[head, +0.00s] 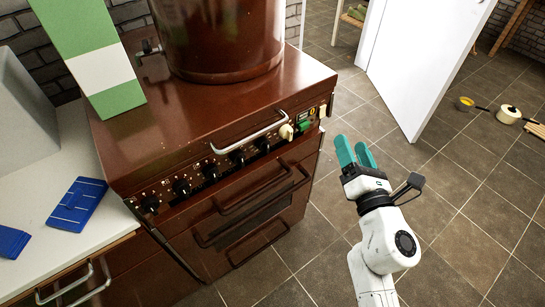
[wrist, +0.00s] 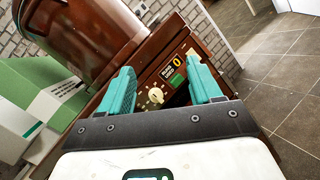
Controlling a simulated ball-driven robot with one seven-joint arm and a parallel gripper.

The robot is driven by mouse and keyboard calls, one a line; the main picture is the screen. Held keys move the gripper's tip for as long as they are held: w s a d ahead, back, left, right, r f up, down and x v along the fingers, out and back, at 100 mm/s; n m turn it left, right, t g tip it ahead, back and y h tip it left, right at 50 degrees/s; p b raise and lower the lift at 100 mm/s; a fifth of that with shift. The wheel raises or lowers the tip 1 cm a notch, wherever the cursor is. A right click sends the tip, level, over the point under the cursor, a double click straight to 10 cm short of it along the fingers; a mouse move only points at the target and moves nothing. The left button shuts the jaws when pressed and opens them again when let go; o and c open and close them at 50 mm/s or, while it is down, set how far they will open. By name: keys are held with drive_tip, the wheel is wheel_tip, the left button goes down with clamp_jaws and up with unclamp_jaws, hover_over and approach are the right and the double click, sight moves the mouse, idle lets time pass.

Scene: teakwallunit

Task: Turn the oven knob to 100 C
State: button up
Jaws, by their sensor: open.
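The brown oven (head: 240,205) has a control panel along its top front edge. A cream knob (head: 286,131) sits near the panel's right end. In the wrist view the cream knob (wrist: 155,96) shows between my teal fingers, beside the left one, with pale scale marks around it. Its setting is too small to read. My gripper (head: 355,152) is open and empty, to the right of the oven front and apart from the knob. In the wrist view my gripper (wrist: 160,70) has both fingers apart, pointing toward the panel.
Several black knobs (head: 211,171) and a metal handle bar (head: 250,132) line the panel. A large brown pot (head: 222,40) stands on top.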

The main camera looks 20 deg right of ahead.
sight(268, 149)
drive_tip(key=w+a+f+n+g+y+b, duration=0.25)
drive_tip(key=a+f+n+y, duration=0.7)
drive_tip(key=n, duration=0.55)
drive_tip(key=x, duration=0.3)
drive_tip(key=a+r+x, duration=0.1)
drive_tip(key=x, duration=0.6)
drive_tip(key=shift+a+r, duration=0.3)
drive_tip(key=shift+r, duration=0.05)
drive_tip(key=c, duration=1)
